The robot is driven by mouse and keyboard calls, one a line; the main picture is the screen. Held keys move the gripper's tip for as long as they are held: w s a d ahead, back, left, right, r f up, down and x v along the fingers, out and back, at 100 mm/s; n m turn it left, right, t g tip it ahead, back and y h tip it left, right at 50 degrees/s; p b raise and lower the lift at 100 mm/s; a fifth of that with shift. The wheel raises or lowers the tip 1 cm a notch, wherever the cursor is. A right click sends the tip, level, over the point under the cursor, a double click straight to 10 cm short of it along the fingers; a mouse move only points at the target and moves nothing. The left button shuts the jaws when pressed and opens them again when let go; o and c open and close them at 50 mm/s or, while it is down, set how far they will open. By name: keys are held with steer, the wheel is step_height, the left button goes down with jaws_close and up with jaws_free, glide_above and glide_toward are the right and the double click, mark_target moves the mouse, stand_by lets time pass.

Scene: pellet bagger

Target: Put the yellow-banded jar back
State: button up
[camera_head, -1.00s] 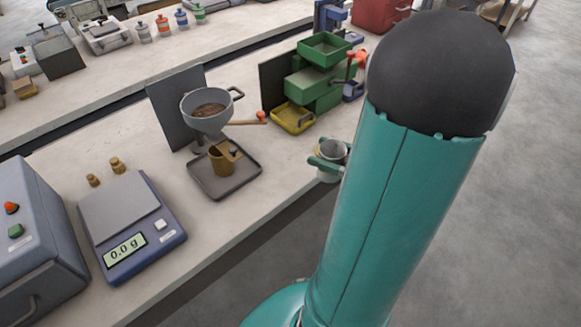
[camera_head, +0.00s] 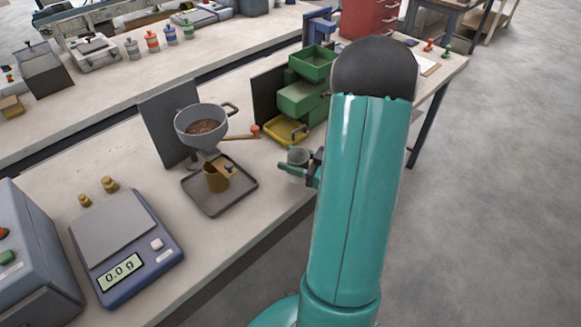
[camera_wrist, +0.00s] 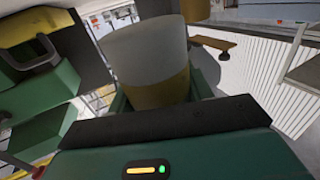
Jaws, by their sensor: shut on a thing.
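The yellow-banded jar (camera_wrist: 150,58) fills the middle of the wrist view, greyish and translucent above with a broad yellow part below. It also shows small and grey in the head view (camera_head: 296,157), near the front edge of the bench. My gripper (camera_wrist: 160,95) is shut on the jar, with green fingers on either side of it. In the head view my gripper (camera_head: 299,171) is partly hidden by my arm. On the back bench stand a grey-banded jar (camera_head: 131,47), a red-banded jar (camera_head: 152,41), a blue-banded jar (camera_head: 170,35) and a green-banded jar (camera_head: 187,30).
The near bench holds a scale (camera_head: 127,250) reading 0.0 g, a hopper (camera_head: 205,122), a dark tray (camera_head: 240,196) with a brown scoop (camera_head: 214,180), green bins (camera_head: 303,98) and a yellow tray (camera_head: 291,139). A gap separates the two benches.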

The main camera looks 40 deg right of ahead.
steer(key=shift+w+d+f, duration=0.15)
steer(key=shift+w+f, duration=0.3)
steer(key=shift+f, duration=0.1)
steer(key=shift+w+f, duration=0.2)
steer(key=shift+f, duration=1.45)
steer(key=shift+f, duration=0.15)
steer(key=o, duration=1.2)
steer(key=shift+c, duration=0.2)
steer(key=shift+s+d, duration=0.15)
steer(key=shift+s, duration=0.15)
steer(key=v, duration=1.1)
steer(key=shift+s, duration=0.2)
